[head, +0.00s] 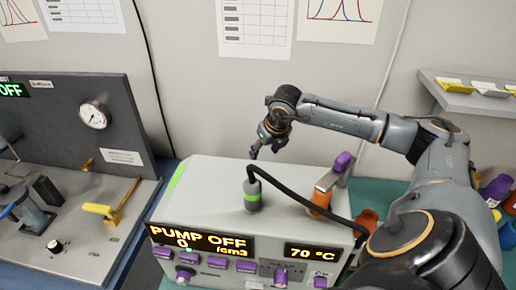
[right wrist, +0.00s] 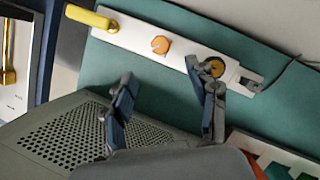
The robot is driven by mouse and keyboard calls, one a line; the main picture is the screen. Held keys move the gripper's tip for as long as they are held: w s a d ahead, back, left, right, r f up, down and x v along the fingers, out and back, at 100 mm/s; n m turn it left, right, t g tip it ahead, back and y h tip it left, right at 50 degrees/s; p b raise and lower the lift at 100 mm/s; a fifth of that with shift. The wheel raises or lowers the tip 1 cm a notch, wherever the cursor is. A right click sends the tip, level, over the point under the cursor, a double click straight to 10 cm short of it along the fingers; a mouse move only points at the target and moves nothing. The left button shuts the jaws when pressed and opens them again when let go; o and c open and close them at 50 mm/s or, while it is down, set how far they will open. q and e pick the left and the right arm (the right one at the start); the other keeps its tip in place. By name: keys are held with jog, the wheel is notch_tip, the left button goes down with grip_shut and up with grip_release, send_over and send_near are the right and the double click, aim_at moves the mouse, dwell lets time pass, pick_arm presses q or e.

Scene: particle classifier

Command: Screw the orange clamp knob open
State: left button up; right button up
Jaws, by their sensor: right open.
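The orange knob (right wrist: 160,45), many-sided, sits on a pale bar (right wrist: 133,36) in the right wrist view. The bar has a yellow handle (right wrist: 90,18) at its left end and a brass-coloured round part (right wrist: 217,67) toward its right end. My right gripper (right wrist: 160,72) is open and empty, its two fingers apart, with the knob beyond the gap between them. The right finger overlaps the bar in the picture; contact cannot be told. In the head view my right gripper (head: 265,150) is at the back of the pump box, and the knob is hidden. My left gripper is not in view.
The pump box (head: 210,180) reads PUMP OFF and 70 °C, with a black hose (head: 300,195) over its top. Its perforated grey side (right wrist: 65,140) is close below the gripper. A grey panel with a gauge (head: 93,113) stands left. A shelf (head: 465,100) hangs right.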

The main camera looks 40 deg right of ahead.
jog(key=p+x, duration=0.2)
jog(key=x, duration=0.9)
jog(key=shift+w+f, duration=0.1)
jog(key=shift+f, duration=0.25)
jog(key=shift+c, duration=0.2)
jog(key=c, duration=1.1)
